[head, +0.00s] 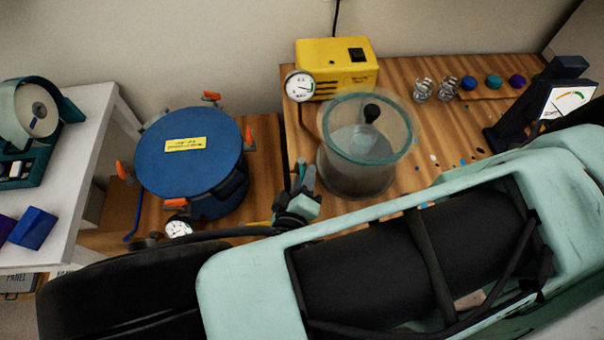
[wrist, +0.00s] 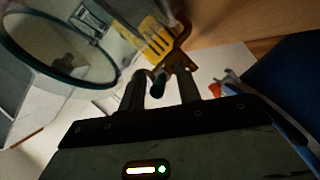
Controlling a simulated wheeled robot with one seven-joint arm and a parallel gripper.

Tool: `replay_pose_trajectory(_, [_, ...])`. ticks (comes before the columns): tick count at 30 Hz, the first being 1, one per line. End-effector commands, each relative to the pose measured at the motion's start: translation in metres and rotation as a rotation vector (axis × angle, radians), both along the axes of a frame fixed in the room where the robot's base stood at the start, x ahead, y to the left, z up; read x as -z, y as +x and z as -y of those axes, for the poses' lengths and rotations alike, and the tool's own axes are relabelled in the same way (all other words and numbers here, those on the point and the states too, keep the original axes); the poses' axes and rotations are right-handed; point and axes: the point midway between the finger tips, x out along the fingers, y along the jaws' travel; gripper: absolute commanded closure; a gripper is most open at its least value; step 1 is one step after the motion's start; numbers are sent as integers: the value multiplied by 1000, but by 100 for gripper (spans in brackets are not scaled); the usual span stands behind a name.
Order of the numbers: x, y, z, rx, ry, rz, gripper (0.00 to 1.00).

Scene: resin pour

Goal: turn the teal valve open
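My gripper (head: 297,206) is partly visible in the head view, low between the blue-lidded pot and the glass chamber, with my arm covering the area in front of it. In the wrist view my gripper (wrist: 160,80) has its two fingers apart. A short dark cylindrical piece (wrist: 158,83) shows between the fingers, with no clear contact.
The blue-lidded pot (head: 190,158) with orange clamps stands left of my gripper. The glass chamber (head: 362,160) stands close on the right. A yellow pump (head: 338,68) is behind.

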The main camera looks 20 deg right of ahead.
Motion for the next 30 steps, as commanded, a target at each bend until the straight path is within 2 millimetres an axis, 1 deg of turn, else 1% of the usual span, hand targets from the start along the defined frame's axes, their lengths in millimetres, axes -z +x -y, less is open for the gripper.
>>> replay_pose_trajectory(1, [0,0,0,0,0,0,67])
replay_pose_trajectory(2, [0,0,0,0,0,0,72])
replay_pose_trajectory(3, [0,0,0,0,0,0,83])
replay_pose_trajectory(5, [0,0,0,0,0,0,100])
replay_pose_trajectory(13, [1,0,-1,7,2,0,100])
replay_pose_trajectory(17, [2,1,-3,37,5,1,100])
replay_pose_trajectory(23, [5,2,-9,142,7,0,100])
replay_pose_trajectory(30, [7,7,-16,346,9,-1,100])
